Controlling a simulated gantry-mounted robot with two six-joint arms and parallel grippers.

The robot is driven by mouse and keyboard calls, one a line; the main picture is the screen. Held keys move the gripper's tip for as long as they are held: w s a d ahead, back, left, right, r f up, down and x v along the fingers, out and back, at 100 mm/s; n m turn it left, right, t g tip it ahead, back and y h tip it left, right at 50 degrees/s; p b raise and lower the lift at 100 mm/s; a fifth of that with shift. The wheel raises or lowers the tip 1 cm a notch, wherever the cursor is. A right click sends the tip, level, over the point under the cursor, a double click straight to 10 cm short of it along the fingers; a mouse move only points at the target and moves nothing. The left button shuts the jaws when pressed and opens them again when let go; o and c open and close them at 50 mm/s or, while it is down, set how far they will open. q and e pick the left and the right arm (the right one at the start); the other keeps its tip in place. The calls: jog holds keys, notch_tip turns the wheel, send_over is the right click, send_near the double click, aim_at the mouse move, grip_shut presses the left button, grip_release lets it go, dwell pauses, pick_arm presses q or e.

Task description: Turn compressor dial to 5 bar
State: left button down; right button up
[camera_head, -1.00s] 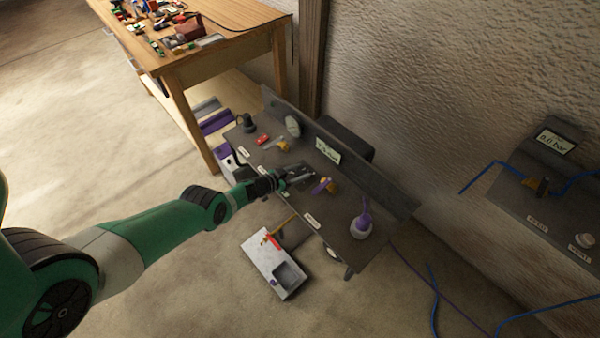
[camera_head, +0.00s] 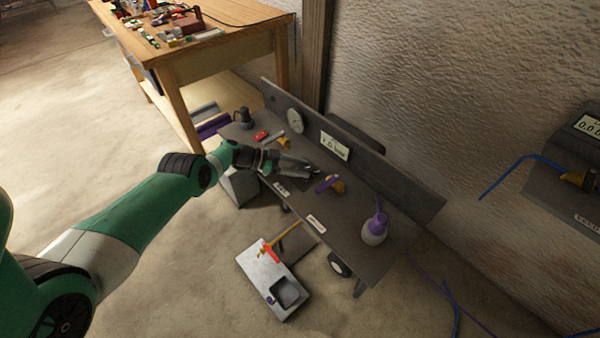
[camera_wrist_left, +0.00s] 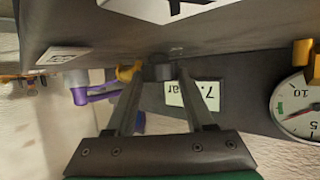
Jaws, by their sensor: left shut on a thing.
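The compressor dial looks like a short dark grey knob (camera_wrist_left: 158,73) on the dark grey panel, in the left wrist view. My left gripper (camera_head: 312,172) reaches over the panel from the left in the head view. In the left wrist view its fingers (camera_wrist_left: 157,78) stand on either side of the knob and are shut on it. In the head view the fingers hide the knob. A pale display (camera_head: 335,146) stands on the back plate; in the wrist view it (camera_wrist_left: 194,97) is upside down, seems to start with 7 and ends in "bar". My right gripper is not in view.
A yellow valve with a purple lever (camera_head: 328,183) sits close right of my gripper. A purple-topped bottle (camera_head: 375,228) stands farther right. A round gauge (camera_head: 295,121) is at the back left. A wooden workbench (camera_head: 215,55) stands behind. The floor at left is clear.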

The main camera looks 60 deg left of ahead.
pick_arm(q)
jog(key=shift+r, duration=0.1)
jog(key=shift+c, duration=1.4)
grip_release()
jog(key=shift+s+a+r+p, duration=0.2)
jog(key=shift+s+p, duration=0.1)
jog(key=shift+p, duration=0.1)
jog(key=p+v, duration=0.5)
jog(key=v, duration=0.5)
jog(key=shift+s+a+r, duration=0.1)
jog(key=shift+s, duration=0.35)
